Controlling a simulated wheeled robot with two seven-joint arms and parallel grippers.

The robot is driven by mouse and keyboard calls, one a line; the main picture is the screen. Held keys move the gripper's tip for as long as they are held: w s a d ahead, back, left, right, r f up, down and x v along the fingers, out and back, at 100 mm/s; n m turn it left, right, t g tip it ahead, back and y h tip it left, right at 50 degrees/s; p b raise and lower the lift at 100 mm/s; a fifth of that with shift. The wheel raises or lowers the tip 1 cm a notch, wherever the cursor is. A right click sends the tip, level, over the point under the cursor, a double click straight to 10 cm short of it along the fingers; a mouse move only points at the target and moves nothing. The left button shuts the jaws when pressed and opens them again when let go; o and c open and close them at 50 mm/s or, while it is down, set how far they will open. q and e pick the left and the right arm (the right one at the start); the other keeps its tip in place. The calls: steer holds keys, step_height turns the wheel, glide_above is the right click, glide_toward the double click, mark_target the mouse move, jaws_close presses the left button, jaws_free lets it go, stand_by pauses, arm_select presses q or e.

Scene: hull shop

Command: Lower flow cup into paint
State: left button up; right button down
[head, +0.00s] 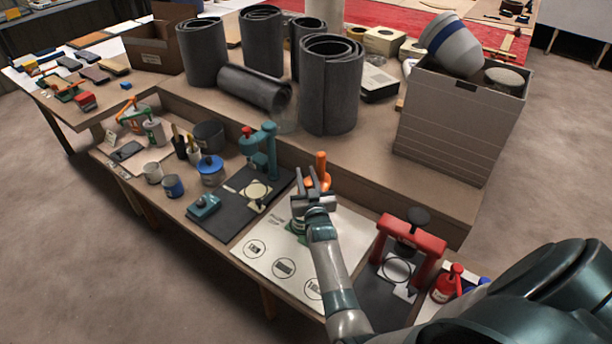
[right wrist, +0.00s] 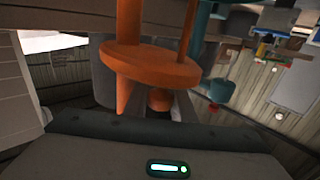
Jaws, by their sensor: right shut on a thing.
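My right gripper (head: 313,183) is shut on an orange piece (head: 321,165), which I take to be the flow cup, above the white printed board. In the right wrist view the orange piece (right wrist: 150,65) shows a round disc with upright bars, close in front of the gripper body. Its lower end is hidden. No open paint surface can be made out. A blue-lidded pot (head: 210,172), a blue cup (head: 172,186) and a pale cup (head: 152,172) stand left on the bench, apart from the gripper. My left gripper is not in view.
A teal stand (head: 268,155) on a dark mat is left of the gripper. A red frame press (head: 415,240) and a red bottle (head: 445,285) are to the right. The white board (head: 265,245) has free room. Grey rolls (head: 330,85) and a box (head: 455,125) stand behind.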

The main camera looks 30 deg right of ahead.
steer(key=shift+s+f, duration=0.1)
steer(key=shift+f, duration=0.25)
steer(key=c, duration=1.5)
jaws_free()
steer(key=shift+c, duration=0.2)
steer(key=shift+r, duration=0.15)
